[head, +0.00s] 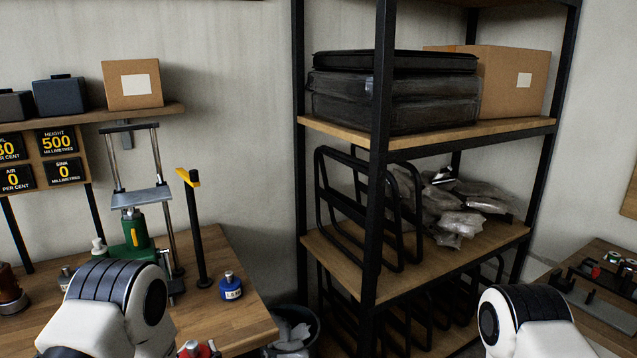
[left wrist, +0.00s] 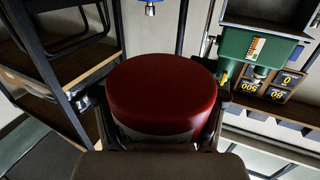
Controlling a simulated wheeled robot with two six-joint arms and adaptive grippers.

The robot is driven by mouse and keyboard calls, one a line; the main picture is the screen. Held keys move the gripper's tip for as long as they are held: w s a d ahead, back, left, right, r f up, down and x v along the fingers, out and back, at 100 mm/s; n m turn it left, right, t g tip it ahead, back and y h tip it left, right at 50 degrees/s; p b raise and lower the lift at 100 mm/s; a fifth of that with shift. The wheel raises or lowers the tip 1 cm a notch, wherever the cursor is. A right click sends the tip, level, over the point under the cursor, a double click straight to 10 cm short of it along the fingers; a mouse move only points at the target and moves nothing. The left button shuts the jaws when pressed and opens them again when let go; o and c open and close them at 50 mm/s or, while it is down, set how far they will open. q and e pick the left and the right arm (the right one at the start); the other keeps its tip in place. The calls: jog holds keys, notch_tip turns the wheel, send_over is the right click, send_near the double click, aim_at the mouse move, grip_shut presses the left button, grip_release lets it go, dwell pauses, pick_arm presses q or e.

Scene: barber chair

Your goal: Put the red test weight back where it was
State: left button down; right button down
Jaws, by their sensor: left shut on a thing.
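The red test weight (left wrist: 160,85) fills the middle of the left wrist view, a wide red cylinder with a pale band below. My left gripper (left wrist: 157,104) is shut on it, one finger on each side. In the head view, a red weight with a grey knob (head: 197,349) shows at the bottom edge, cut off by the frame, beside my left arm. A blue weight with a knob and white label (head: 231,287) stands on the wooden bench (head: 215,250). My right gripper is out of the head view; only part of that arm shows.
A green press (head: 135,245) with a metal platform and a black post with a yellow arm (head: 196,230) stand on the bench. A dark red cylinder (head: 10,288) is at far left. A bin (head: 291,330) and a black-framed shelf unit (head: 380,190) stand to the right.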

pick_arm(q)
jog(key=s+d+f+h, duration=0.1)
jog(key=s+d+f, duration=0.3)
jog(key=d+f, duration=0.1)
jog(key=s+d+r+m+b, duration=0.1)
jog(key=s+r, duration=0.4)
jog(key=r, duration=0.2)
jog(key=shift+s+d+h, duration=0.2)
jog(key=shift+h, duration=0.2)
jog(key=shift+w+f, duration=0.1)
jog(key=shift+f, duration=0.05)
dwell(0.6)
